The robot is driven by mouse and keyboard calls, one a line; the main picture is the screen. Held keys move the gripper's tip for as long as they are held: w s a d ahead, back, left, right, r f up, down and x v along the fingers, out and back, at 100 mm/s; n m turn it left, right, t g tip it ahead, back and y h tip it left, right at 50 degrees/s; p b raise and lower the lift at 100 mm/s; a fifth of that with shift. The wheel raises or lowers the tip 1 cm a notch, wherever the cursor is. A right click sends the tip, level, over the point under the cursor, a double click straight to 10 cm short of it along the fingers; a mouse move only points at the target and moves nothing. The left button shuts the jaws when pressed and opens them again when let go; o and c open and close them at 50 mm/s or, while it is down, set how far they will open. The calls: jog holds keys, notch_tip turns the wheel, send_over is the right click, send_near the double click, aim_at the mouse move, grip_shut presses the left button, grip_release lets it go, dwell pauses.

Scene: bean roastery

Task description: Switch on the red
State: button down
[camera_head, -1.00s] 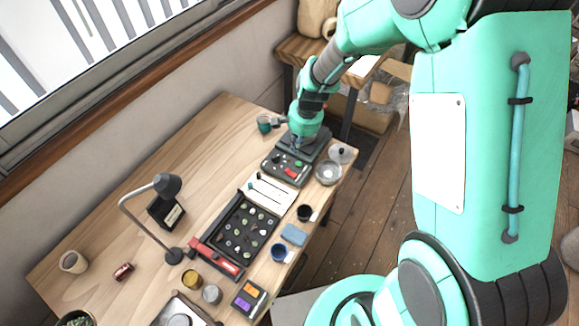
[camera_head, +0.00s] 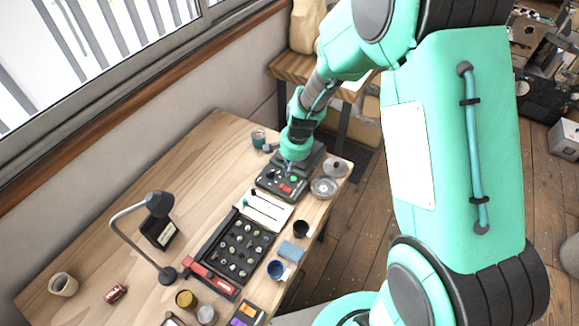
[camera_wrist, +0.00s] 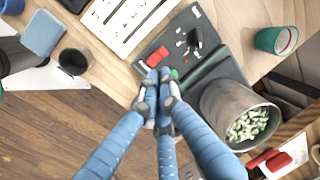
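The red switch (camera_wrist: 157,56) is a small red rocker on a dark control panel (camera_wrist: 203,22). In the head view the red switch (camera_head: 286,188) sits on the front part of the panel (camera_head: 266,182). A green button (camera_wrist: 174,73) lies beside it, partly hidden by my fingers. A black knob (camera_wrist: 196,38) and small pale marks are also on the panel. My gripper (camera_wrist: 157,80) has its blue fingertips drawn together, close beside the red switch and over the panel edge. It holds nothing I can see. I cannot tell whether a fingertip touches the panel.
A metal drum of pale green beans (camera_wrist: 245,122) stands right of my fingers in the wrist view. A teal cup (camera_wrist: 277,40), a blue sponge (camera_wrist: 43,33) and a dark cup (camera_wrist: 75,61) are nearby. A black sorting tray (camera_head: 238,246) lies nearer on the table.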

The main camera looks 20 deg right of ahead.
aim_at(281, 186)
jog(key=f, duration=0.3)
jog(key=f+b, duration=0.1)
jog(key=f, duration=0.2)
jog(key=w+a+f+b, duration=0.1)
jog(key=f, duration=0.2)
jog(key=shift+w, duration=0.1)
jog(key=shift+a+f, duration=0.1)
jog(key=shift+w+a+f+p, duration=0.4)
jog(key=shift+a+f+p, duration=0.1)
jog(key=shift+p, duration=0.2)
jog(key=shift+s+f, duration=0.15)
